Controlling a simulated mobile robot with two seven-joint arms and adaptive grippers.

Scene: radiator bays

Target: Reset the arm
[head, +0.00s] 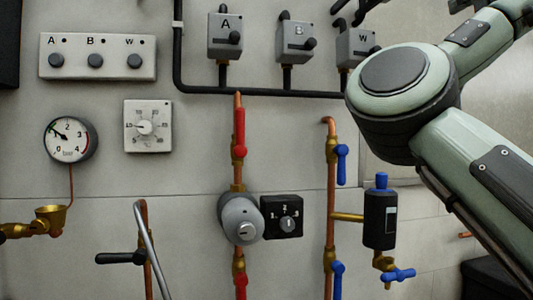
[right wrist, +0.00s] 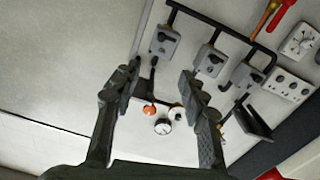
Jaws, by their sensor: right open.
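My right arm (head: 400,85) comes in at the right of the head view, bent at a large round joint in front of the wall. My right gripper (right wrist: 161,78) shows in the right wrist view with its two dark fingers spread apart and nothing between them. Beyond the fingers is the wall with its fittings, apart from them. Dark parts at the top edge of the head view are cut off, so I cannot tell the gripper's outline there. My left gripper is not in view.
The wall carries switch boxes A (head: 225,40), B (head: 295,43) and W (head: 357,47), a button panel (head: 97,57), a gauge (head: 71,139) and a dial (head: 148,127). Copper pipes with a red valve (head: 239,135), a grey round unit (head: 240,218) and blue valves (head: 342,163) stand out lower down.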

